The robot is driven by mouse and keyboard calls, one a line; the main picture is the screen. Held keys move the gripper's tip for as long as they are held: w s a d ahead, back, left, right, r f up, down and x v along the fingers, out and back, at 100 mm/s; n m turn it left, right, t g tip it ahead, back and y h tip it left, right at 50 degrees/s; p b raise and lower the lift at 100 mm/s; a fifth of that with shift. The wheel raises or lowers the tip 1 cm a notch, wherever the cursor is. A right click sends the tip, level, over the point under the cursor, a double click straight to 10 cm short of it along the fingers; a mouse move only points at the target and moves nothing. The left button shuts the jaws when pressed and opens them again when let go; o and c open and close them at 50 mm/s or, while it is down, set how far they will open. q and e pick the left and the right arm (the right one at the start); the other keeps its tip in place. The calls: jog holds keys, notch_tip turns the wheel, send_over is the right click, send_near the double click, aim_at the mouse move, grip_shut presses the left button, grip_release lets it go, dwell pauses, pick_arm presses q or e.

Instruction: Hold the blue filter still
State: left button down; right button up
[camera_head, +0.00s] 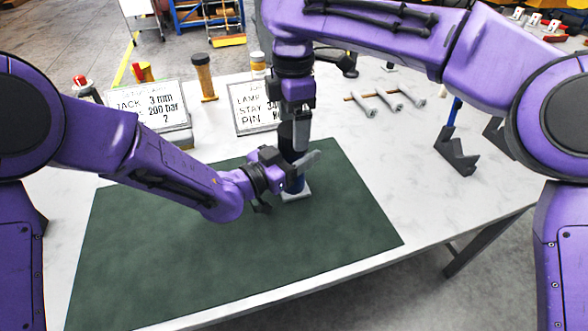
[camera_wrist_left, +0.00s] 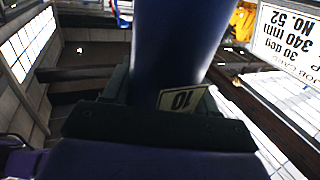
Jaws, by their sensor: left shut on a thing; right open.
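The blue filter (camera_head: 296,187) stands upright on a small pale base (camera_head: 296,195) on the green mat (camera_head: 200,245). My left gripper (camera_head: 290,182) comes in from the left and is shut on the filter. In the left wrist view the filter's dark blue body (camera_wrist_left: 180,40) rises between the jaws, with a small "10" label (camera_wrist_left: 182,98) low in front of it. My right gripper (camera_head: 297,155) points down from above, open, just over the filter. The filter's top is hidden by the grippers, so I cannot tell whether the right fingers touch it.
Two printed cards (camera_head: 150,104) (camera_head: 255,104) stand at the back of the pale table. An amber cylinder (camera_head: 203,76) stands between them. A rack with grey pegs (camera_head: 385,101) and a dark angled bracket (camera_head: 455,152) are to the right. The mat's front is clear.

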jog(key=shift+f, duration=1.45)
jog(key=c, duration=1.1)
jog(key=shift+o, duration=0.2)
jog(key=m, duration=0.3)
jog(key=o, duration=1.2)
jog(key=shift+c, duration=0.2)
